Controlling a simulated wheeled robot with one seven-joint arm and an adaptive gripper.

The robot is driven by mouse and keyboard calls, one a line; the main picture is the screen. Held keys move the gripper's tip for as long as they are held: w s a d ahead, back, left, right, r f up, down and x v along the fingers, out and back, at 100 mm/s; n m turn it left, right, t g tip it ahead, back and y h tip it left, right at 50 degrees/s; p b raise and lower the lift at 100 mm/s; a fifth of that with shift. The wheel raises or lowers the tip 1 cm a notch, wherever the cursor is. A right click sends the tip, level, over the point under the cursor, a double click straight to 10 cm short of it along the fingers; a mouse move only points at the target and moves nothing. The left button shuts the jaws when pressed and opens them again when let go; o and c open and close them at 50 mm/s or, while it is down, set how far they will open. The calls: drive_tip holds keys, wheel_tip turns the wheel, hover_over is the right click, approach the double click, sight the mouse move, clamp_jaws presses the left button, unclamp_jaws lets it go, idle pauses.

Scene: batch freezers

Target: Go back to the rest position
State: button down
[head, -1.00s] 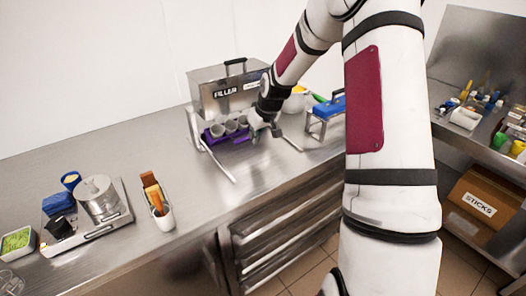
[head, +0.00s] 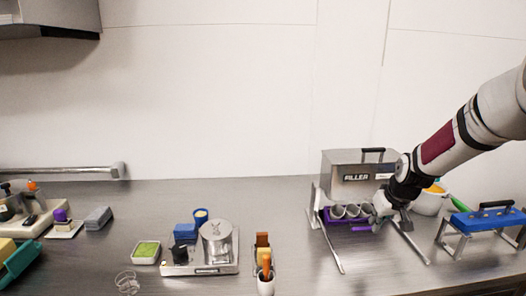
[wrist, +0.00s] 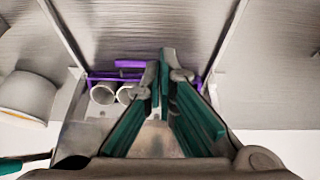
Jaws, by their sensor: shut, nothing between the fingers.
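My gripper (head: 396,226) is at the front right of the filler machine (head: 352,174), beside the purple tray (head: 362,229) of grey cups (head: 352,211). In the wrist view my gripper (wrist: 165,62) has its teal fingers together at the tips with nothing between them. There the purple tray (wrist: 104,76) and two pale round cup mouths (wrist: 103,93) show left of and behind the fingers. The fingers hide part of the tray, and I cannot tell if they touch it.
A blue-topped stand (head: 487,219) and a white bowl (head: 429,203) are to the right. The counter (head: 300,255) between is bare.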

drive_tip(key=s+a+r+h, duration=0.1)
drive_tip(key=s+a+r, duration=0.7)
drive_tip(key=s, duration=0.4)
drive_tip(key=s+a+r, duration=0.5)
drive_tip(key=s+r, duration=0.5)
drive_tip(key=s, duration=0.1)
drive_tip(key=s+a+y, duration=0.1)
drive_tip(key=s+a, duration=0.2)
drive_tip(key=s, duration=0.8)
drive_tip(key=shift+s+m, duration=0.15)
drive_tip(key=shift+m, duration=0.15)
drive_tip(key=c, duration=2.4)
unclamp_jaws()
drive_tip(key=shift+a, duration=0.1)
